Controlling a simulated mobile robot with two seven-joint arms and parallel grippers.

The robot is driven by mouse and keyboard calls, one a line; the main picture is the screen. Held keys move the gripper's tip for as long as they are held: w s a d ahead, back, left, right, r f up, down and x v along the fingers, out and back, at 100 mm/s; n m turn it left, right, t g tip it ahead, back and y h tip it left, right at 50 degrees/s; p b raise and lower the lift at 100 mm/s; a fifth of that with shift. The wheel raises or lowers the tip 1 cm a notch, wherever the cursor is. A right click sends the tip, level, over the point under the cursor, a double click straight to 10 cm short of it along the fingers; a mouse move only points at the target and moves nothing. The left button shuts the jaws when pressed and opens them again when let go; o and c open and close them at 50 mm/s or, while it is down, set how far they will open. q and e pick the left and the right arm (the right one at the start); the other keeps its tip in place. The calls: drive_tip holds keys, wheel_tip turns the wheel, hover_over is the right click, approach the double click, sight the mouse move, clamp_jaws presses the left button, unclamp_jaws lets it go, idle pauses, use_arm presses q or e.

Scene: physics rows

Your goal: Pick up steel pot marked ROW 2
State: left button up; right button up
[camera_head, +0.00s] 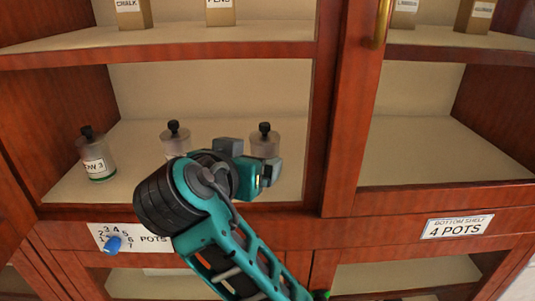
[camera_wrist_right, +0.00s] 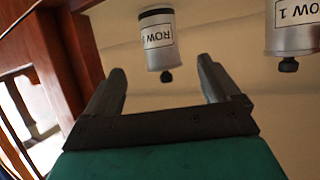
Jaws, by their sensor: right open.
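Three grey pots with black knobs stand on the middle shelf in the head view: a left pot (camera_head: 97,165) labelled ROW 3, a middle pot (camera_head: 176,145) and a right pot (camera_head: 264,146). Labels of the latter two are hidden there. My right gripper (camera_head: 250,161) is open in front of the right pot, partly covering it. In the right wrist view, the open, empty jaws (camera_wrist_right: 163,72) point towards a pot (camera_wrist_right: 156,50) whose label starts with ROW; its digit is unclear. Another pot (camera_wrist_right: 291,38) to the right reads ROW 1. My left gripper is not in view.
A wooden divider (camera_head: 345,110) stands right of the pots, with a brass handle (camera_head: 382,22) above. The right compartment of the middle shelf (camera_head: 430,150) is empty. Below are a dial with a blue knob (camera_head: 113,244) and a plate (camera_head: 457,226) reading BOTTOM SHELF 4 POTS.

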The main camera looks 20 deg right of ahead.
sight(265, 151)
drive_tip(key=x, duration=0.5)
drive_tip(key=shift+w+d+f, duration=0.1)
drive_tip(key=shift+w+d, duration=0.05)
drive_tip(key=shift+w, duration=0.05)
drive_tip(key=x, duration=0.5)
drive_tip(key=shift+w+d+p, duration=0.2)
drive_tip(key=shift+w+p, duration=0.1)
drive_tip(key=shift+p, duration=0.1)
drive_tip(key=c, duration=1.3)
drive_tip(key=shift+o, duration=0.2)
